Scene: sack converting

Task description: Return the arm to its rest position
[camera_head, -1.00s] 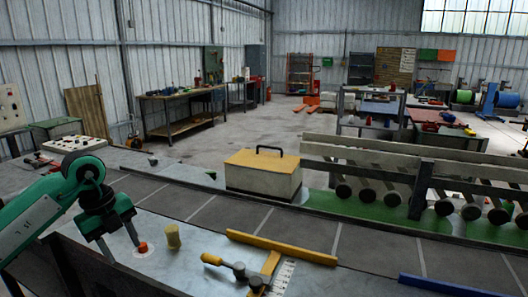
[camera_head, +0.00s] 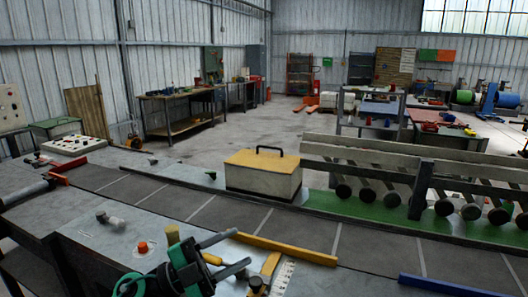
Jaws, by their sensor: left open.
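My left gripper (camera_head: 242,248), dark with green parts, is low in the middle of the head view, over the front edge of the metal bench. Its two grey fingers point right, spread apart with nothing between them. They are in front of the yellow-handled tool (camera_head: 268,266) and partly hide it; I cannot tell whether they touch it. Most of the left arm is out of frame below. My right gripper is not in view.
A grey cylindrical piece (camera_head: 110,220) lies farther left. A yellow rail (camera_head: 285,248) borders the dark conveyor (camera_head: 185,205). A handled box (camera_head: 263,174) stands behind it.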

